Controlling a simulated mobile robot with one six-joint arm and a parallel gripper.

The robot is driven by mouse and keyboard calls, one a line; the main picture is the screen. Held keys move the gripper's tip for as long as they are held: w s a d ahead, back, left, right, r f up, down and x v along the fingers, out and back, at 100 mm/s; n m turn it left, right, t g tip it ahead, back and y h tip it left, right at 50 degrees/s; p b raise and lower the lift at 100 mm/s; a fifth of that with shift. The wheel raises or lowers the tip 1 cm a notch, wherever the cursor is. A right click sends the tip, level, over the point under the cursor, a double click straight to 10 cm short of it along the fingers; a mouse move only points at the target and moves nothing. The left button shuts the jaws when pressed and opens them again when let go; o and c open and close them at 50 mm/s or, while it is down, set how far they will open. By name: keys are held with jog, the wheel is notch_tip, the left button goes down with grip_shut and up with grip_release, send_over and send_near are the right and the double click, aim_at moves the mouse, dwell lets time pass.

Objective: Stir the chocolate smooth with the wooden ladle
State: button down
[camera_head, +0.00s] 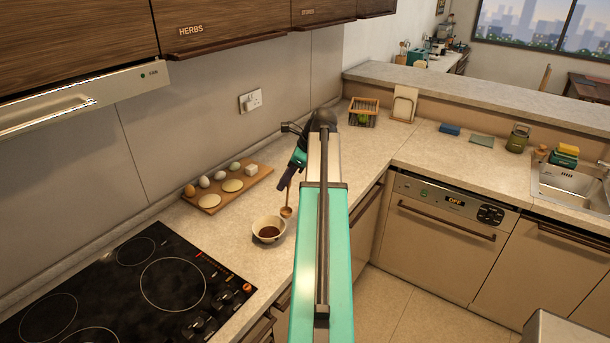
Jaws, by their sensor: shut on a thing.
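A small pale bowl (257,238) with dark brown chocolate (269,231) in it stands on the counter, right of the hob. The wooden ladle (287,210) hangs upright just to the right of the bowl's far rim, its round head low and outside the bowl as seen here. Whether the head touches the counter, I cannot tell. My gripper (289,180) points down above the bowl's far right side and is shut on the ladle's handle. The fingertips are small and partly dark in this view.
A wooden board (228,199) with eggs and flat round pieces lies behind the bowl. The black hob (130,285) is at the left. The counter between the corner and the bowl is mostly clear.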

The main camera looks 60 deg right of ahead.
jog(key=w+a+r+n+p, duration=0.1)
jog(key=w+a+r+p, duration=0.1)
jog(key=w+a+p, duration=0.1)
jog(key=shift+w+a+r+y, duration=0.15)
jog(key=shift+w+a+y, duration=0.25)
jog(key=shift+w+a, duration=0.35)
notch_tip(320, 180, down, 10)
jog(key=b, duration=0.4)
jog(key=shift+r+b, duration=0.2)
jog(key=shift+b, duration=0.1)
dwell(0.5)
dwell(0.5)
